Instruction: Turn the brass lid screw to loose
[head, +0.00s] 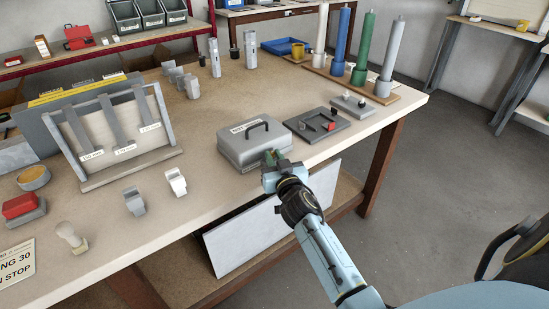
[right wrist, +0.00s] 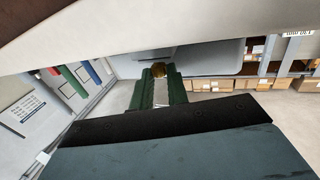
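The grey metal box (head: 240,152) with a black lid handle (head: 258,126) and a label stands near the front edge of the bench. My right gripper (head: 272,160) is at the box's front side, its green fingers up against it. In the right wrist view the brass lid screw (right wrist: 159,70) shows between the tips of the two green fingers, which look closed on its sides. In the head view the gripper hides the screw. Which way the screw is turned cannot be told. My left gripper is not in view.
Right of the box lies a dark tray (head: 330,137) with a small red part. Behind it is a small grey plate (head: 362,109). Coloured rods stand on a wooden base (head: 400,97). The bench's front edge runs below the box.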

